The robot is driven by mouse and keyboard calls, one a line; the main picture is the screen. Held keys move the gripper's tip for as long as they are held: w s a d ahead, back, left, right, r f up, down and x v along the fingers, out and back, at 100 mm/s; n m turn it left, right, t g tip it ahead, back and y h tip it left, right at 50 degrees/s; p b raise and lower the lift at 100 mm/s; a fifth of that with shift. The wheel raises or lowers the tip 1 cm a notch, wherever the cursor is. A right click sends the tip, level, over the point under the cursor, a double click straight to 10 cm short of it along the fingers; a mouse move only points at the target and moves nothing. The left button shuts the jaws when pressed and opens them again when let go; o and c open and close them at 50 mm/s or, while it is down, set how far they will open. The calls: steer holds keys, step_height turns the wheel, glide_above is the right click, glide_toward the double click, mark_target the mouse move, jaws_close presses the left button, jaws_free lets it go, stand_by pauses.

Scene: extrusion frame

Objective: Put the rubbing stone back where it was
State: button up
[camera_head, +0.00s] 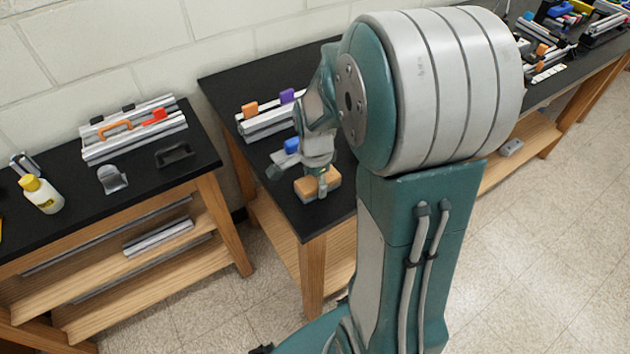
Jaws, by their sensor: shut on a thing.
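A tan-orange block, which looks like the rubbing stone (304,188), is at the near end of the black-topped bench beside my arm. My gripper (321,184) points down over it and is shut on it. The fingers cover the middle of the block, and its two ends show on either side. I cannot tell whether its underside touches the bench top or is slightly above it.
Aluminium extrusions (268,122) with orange and purple blocks lie behind on the same bench. A blue object (291,146) is just behind my gripper. The left bench (75,205) holds a yellow-capped bottle (42,195) and more extrusions. My arm hides much of the right bench.

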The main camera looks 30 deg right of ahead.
steer(key=shift+d, duration=0.1)
steer(key=o, duration=1.1)
steer(key=shift+f, duration=0.15)
step_height(320, 180, up, 12)
steer(key=s+a+r+n+t, duration=0.2)
steer(key=s+a+n, duration=0.1)
steer(key=n, duration=0.3)
steer(key=s+a+r+n+t, duration=0.1)
steer(key=s+a+r+n, duration=0.1)
steer(key=s+n, duration=0.3)
steer(key=s+a+r+n+t, duration=0.2)
steer(key=s+a+n, duration=0.2)
steer(key=a+n, duration=0.1)
steer(key=shift+s+n+t, duration=0.3)
steer(key=shift+s+n, duration=0.05)
steer(key=shift+n, duration=0.45)
